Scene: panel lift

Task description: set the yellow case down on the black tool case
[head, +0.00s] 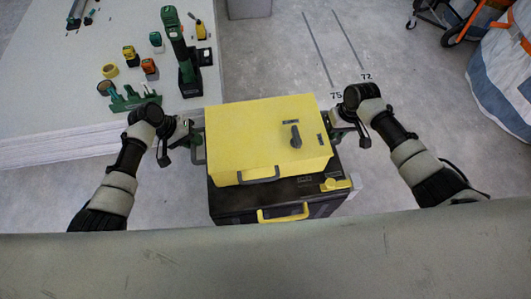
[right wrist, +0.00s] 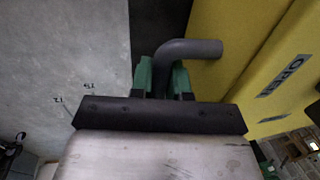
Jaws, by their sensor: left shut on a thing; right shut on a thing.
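The yellow case (head: 250,130) is in the middle of the head view, with a dark knob on its top and a grey handle on its front. It is over the black tool case (head: 235,203), covering most of its top; whether the two touch I cannot tell. The black case's front edge, yellow handle and yellow latch show. My left gripper (head: 196,138) is at the yellow case's left side, shut on its side handle, mostly hidden. My right gripper (head: 336,124) is at the right side; in the right wrist view its green fingers (right wrist: 162,80) are shut on the grey side handle (right wrist: 190,48).
A pale table (head: 60,100) with a green drill (head: 180,45) and several small tools stands at the left. A cart with orange parts (head: 475,22) and a blue-white bag (head: 505,75) are at the far right. The grey floor between is clear.

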